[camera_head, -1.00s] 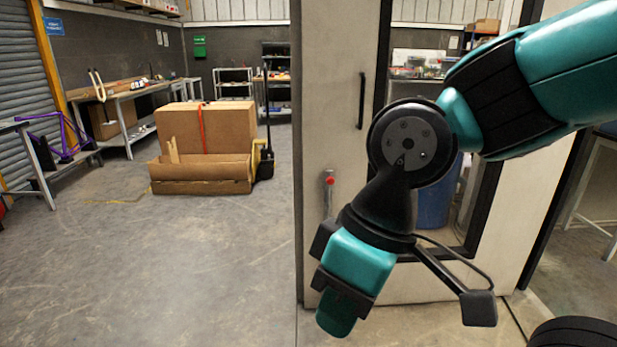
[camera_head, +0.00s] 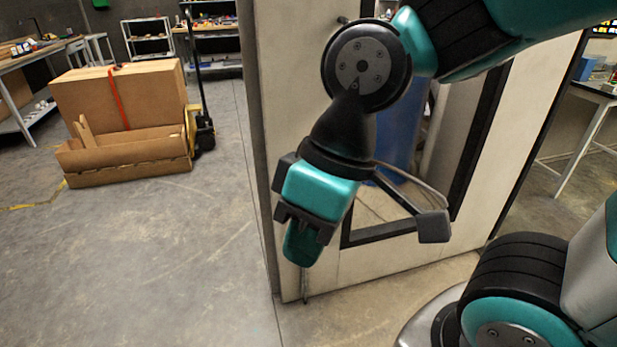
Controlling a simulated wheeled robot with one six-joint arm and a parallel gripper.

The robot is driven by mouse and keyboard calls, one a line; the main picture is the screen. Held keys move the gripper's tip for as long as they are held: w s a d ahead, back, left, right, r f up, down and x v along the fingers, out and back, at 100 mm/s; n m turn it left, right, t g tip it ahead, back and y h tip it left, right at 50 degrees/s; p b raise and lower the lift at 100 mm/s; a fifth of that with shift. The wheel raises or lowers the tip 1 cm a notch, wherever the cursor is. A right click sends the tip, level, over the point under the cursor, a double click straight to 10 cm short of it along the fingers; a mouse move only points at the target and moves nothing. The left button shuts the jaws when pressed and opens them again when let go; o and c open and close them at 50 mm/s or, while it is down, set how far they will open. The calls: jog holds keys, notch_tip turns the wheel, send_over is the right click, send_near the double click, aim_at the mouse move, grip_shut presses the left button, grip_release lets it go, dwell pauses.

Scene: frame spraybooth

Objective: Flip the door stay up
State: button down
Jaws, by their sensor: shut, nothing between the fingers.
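The door stay (camera_head: 305,286) shows only as a short, thin grey rod at the foot of the pale door (camera_head: 292,120), near its left edge. It hangs upright, with its lower end at about floor level. Its upper part is hidden behind my gripper and arm, and no red part shows now. My gripper (camera_head: 300,247) is shut and empty. It points down in front of the door, and in the picture its tip sits just above the visible rod. I cannot tell whether it touches the stay or how far apart they are in depth.
The door has a black-framed window (camera_head: 470,150) on its right side. A cardboard box (camera_head: 140,95) on a pallet truck stands at the upper left. Open concrete floor (camera_head: 130,260) lies left of the door. A white-legged table (camera_head: 585,145) stands at the right.

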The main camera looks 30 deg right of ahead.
jog(key=w+f+m+t+y+b, duration=0.4)
jog(key=w+f+m+t+b, duration=0.3)
jog(key=w+f+b, duration=0.65)
jog(key=w+f+m+t+y+b, duration=0.45)
jog(key=w+f+m+b, duration=0.35)
jog(key=w+b, duration=0.95)
jog(key=w+d+f+m+t+h+b, duration=0.2)
jog(key=d+f+m+t+h+b, duration=0.5)
jog(key=d+m+b, duration=0.6)
jog(key=w+d+f+m+t+h+b, duration=0.3)
jog(key=d+f+m+t+h+b, duration=0.3)
jog(key=d+m+b, duration=0.8)
notch_tip(320, 180, down, 6)
jog(key=d+h+b, duration=0.1)
jog(key=h+b, duration=0.1)
jog(key=h, duration=0.1)
jog(key=shift+w+d+r+m+t+h, duration=0.15)
jog(key=shift+d+m+t+h, duration=0.1)
jog(key=shift+m+t+h, duration=0.1)
